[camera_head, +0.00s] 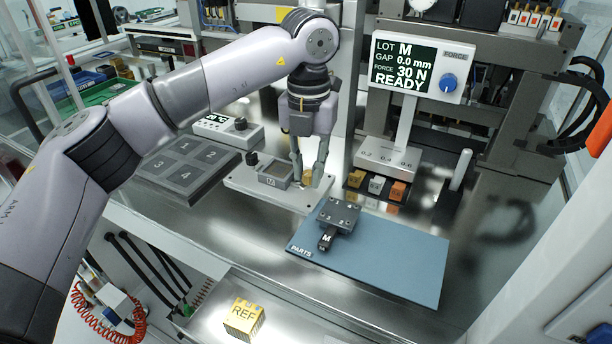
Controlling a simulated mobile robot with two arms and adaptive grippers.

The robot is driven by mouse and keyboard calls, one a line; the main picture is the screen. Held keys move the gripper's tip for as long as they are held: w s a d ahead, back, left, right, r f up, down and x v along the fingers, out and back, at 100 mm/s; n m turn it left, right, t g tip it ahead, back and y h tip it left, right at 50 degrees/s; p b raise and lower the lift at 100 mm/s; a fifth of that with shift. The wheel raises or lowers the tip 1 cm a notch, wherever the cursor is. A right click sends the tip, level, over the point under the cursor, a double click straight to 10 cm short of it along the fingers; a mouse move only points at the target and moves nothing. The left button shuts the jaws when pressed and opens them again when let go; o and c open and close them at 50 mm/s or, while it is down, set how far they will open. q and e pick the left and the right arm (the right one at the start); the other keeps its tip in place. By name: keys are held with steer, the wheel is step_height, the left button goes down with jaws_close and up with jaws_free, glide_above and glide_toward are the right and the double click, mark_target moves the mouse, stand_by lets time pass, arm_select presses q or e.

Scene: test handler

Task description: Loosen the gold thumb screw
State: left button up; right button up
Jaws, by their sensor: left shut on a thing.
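The gold thumb screw (307,178) stands on the light grey fixture plate (242,183), to the right of a small grey nest marked M (276,175). Only a little of the screw shows between the fingers. My left gripper (308,180) comes down from above and is shut on the screw, with one finger on each side. My right gripper is not in view.
A blue PARTS mat (400,262) with a dark clamp-like part (338,215) lies just right of the plate. A tray with numbered squares (187,165) is at left. A display post (405,120) stands behind, near small blocks. A yellow REF block (243,319) is in front.

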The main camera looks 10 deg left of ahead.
arm_select(q)
steer(key=shift+n+b, duration=0.3)
steer(key=shift+n, duration=0.9)
steer(key=shift+f+n+b, duration=0.1)
steer(key=shift+n+b, duration=0.25)
steer(key=shift+n, duration=0.25)
steer(key=o, duration=0.6)
steer(key=shift+r, duration=0.2)
steer(key=shift+r+p, duration=1.75)
steer(key=shift+r, duration=0.7)
steer(key=shift+a, duration=0.1)
